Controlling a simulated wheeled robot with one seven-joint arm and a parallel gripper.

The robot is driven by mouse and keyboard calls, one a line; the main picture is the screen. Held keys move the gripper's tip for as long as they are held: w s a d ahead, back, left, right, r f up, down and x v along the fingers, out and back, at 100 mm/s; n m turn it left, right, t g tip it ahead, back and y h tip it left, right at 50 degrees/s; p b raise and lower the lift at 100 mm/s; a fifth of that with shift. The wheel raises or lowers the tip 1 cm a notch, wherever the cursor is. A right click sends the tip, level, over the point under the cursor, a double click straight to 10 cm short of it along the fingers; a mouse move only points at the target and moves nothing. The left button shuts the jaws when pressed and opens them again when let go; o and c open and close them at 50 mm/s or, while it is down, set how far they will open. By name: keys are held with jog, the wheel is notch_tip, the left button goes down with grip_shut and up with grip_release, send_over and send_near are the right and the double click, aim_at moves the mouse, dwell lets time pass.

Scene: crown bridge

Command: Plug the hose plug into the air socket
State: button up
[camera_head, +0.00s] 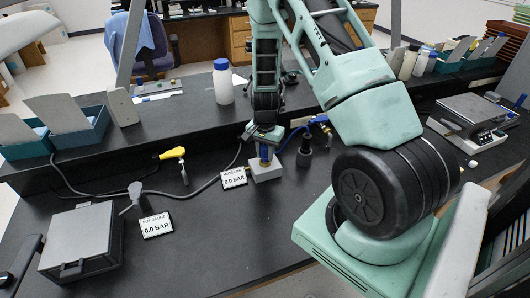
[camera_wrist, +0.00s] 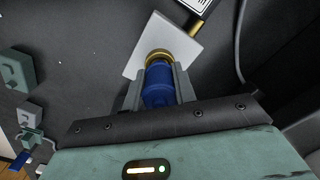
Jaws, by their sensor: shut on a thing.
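My gripper (camera_wrist: 157,92) is shut on a blue cylinder, which I take for the hose plug (camera_wrist: 160,80). It also shows in the head view (camera_head: 264,152), under my gripper (camera_head: 264,145). A brass ring, apparently the air socket (camera_wrist: 158,55), shows at the cylinder's far end. It is on a pale grey block (camera_wrist: 140,63), which stands on the bench in the head view (camera_head: 265,173). The blue cylinder lines up with the brass ring and appears to meet it. I cannot tell how deep it sits. A thin blue hose (camera_head: 291,136) runs right of my gripper.
A display reading 0.0 BAR (camera_head: 234,178) stands beside the block, and another (camera_head: 156,225) is farther left. A black holder (camera_head: 304,152) stands close on the right. A yellow tool (camera_head: 172,153) and a grey box (camera_head: 80,243) are left. The bench front (camera_head: 225,235) is clear.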

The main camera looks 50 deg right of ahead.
jog(key=shift+f+b, duration=0.35)
jog(key=shift+f, duration=0.15)
jog(key=shift+s+a+f+b, duration=0.15)
jog(key=shift+f+b, duration=0.2)
jog(key=shift+f, duration=0.15)
dwell(0.8)
jog(key=shift+r+p, duration=0.45)
jog(key=shift+p, duration=0.1)
jog(key=shift+r, duration=0.3)
jog(key=shift+w+d+r+p, duration=0.2)
jog(key=shift+w+r+p, duration=0.05)
jog(key=shift+r+p, duration=0.15)
jog(key=shift+s+a+f+b, duration=0.1)
jog(key=shift+s+f+b, duration=0.05)
jog(key=shift+f+b, duration=0.45)
jog(key=shift+s+a+f+b, duration=0.15)
jog(key=shift+f+b, duration=0.25)
jog(key=shift+f, duration=0.3)
dwell(2.4)
jog(key=shift+d+r+p, duration=0.1)
jog(key=shift+r+p, duration=0.45)
jog(key=shift+p, duration=0.2)
dwell(0.5)
